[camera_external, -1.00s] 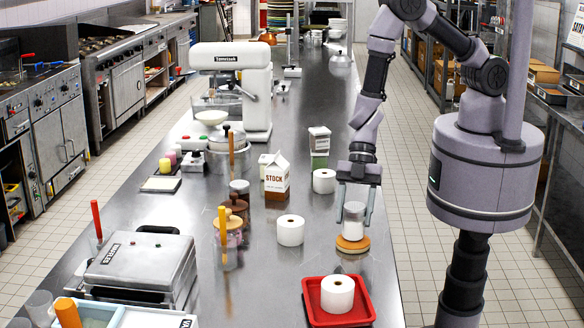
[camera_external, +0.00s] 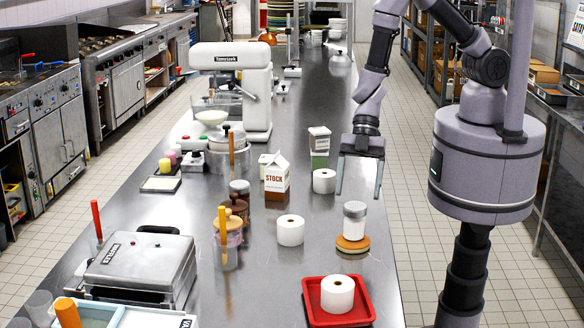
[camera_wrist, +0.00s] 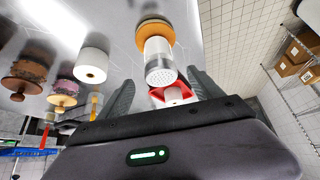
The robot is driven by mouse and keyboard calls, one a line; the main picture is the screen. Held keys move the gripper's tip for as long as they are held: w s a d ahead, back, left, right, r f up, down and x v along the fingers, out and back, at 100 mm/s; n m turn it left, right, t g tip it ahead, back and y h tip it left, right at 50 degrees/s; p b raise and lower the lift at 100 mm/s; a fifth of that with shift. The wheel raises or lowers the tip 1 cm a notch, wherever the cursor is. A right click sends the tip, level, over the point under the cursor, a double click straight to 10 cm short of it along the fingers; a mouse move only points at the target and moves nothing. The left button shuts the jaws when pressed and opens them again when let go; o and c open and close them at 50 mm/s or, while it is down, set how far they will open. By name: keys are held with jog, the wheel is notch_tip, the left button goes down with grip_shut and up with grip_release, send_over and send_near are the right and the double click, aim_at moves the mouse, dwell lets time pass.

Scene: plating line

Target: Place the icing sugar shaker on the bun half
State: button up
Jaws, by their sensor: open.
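The icing sugar shaker (camera_external: 354,220), white with a grey perforated lid, stands upright on the orange-brown bun half (camera_external: 352,244) near the counter's right edge. In the wrist view the shaker (camera_wrist: 160,62) rests on the bun half (camera_wrist: 154,30), its lid towards the camera. My gripper (camera_external: 359,193) is open and empty, above and slightly behind the shaker, apart from it. In the wrist view the open fingers of my gripper (camera_wrist: 162,92) show on both sides below the shaker's lid.
A red tray (camera_external: 312,318) holding a white roll lies in front of the bun half. White rolls (camera_external: 290,231) and a stock carton (camera_external: 277,178) stand to the left. The counter's right edge is close to the bun half.

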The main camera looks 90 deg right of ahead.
jog(key=w+d+r+m+t+h+p, duration=0.1)
jog(key=w+d+r+m+t+h, duration=0.2)
jog(key=d+r, duration=0.5)
jog(key=w+d+r+m+t+h, duration=0.1)
jog(key=w+d+r+m+t, duration=0.4)
jog(key=r, duration=0.6)
jog(key=s+d+r+m+g+h, duration=0.1)
jog(key=s+d+r+m+h, duration=0.25)
jog(key=d+r, duration=0.45)
jog(key=s+d+r+m+g, duration=0.1)
jog(key=s+d+r+m, duration=0.25)
jog(key=s, duration=0.25)
jog(key=s+a+r+m+y, duration=0.1)
jog(key=s+a+m, duration=0.1)
jog(key=s, duration=0.4)
jog(key=s+a+r+m+g+y, duration=0.1)
jog(key=s+a+m+y, duration=0.1)
jog(key=s, duration=0.4)
jog(key=shift+s+a+r+m, duration=0.3)
jog(key=shift+a+m, duration=0.3)
jog(key=shift+a, duration=0.1)
